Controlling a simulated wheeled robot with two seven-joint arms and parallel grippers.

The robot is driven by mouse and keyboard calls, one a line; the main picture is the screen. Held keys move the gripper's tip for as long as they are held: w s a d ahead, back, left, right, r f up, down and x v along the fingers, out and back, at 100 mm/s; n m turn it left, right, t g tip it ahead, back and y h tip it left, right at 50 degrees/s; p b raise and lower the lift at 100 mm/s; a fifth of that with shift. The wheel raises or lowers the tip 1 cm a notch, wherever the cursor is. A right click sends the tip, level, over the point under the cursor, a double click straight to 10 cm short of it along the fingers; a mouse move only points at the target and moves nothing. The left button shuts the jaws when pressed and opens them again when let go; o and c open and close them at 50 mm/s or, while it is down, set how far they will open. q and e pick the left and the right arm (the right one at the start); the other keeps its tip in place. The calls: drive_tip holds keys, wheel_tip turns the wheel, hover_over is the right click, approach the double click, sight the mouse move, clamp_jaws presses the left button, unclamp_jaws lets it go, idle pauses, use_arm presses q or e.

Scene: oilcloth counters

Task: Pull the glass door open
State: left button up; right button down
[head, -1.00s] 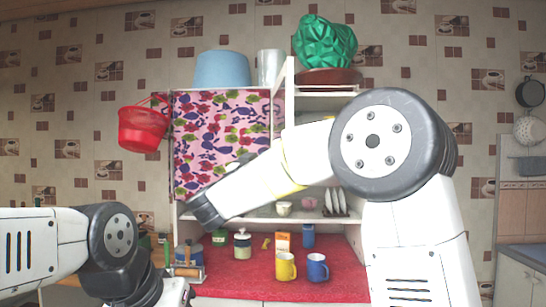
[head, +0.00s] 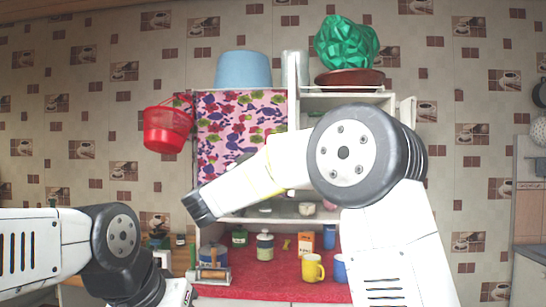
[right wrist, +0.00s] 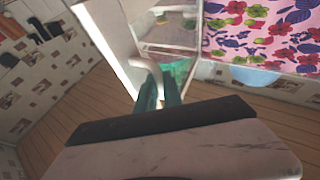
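The glass door (head: 406,110) stands swung out at the right side of the white cabinet. In the head view only a strip of its white frame shows past my right arm. In the right wrist view the white door frame (right wrist: 108,40) runs down the left, with its pale handle (right wrist: 150,72) at the fingers. My right gripper (right wrist: 160,93) has its green fingers close together around the handle. In the head view that gripper is hidden behind my arm. My left arm is at the lower left, and its fingers are not visible.
A floral curtain (head: 235,125) covers the cabinet's left part. A red bucket (head: 167,128) hangs at the left. A yellow mug (head: 312,268) and jars stand on the red counter (head: 255,275).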

drive_tip(key=c, duration=1.5)
unclamp_jaws()
drive_tip(key=shift+w+d+f, duration=0.1)
drive_tip(key=shift+w+f, duration=0.15)
drive_tip(key=shift+w, duration=0.05)
drive_tip(key=shift+s+r, duration=0.1)
drive_tip(key=shift+s, duration=0.1)
drive_tip(key=v, duration=0.7)
drive_tip(key=shift+s+a, duration=0.2)
drive_tip(key=shift+a, duration=0.1)
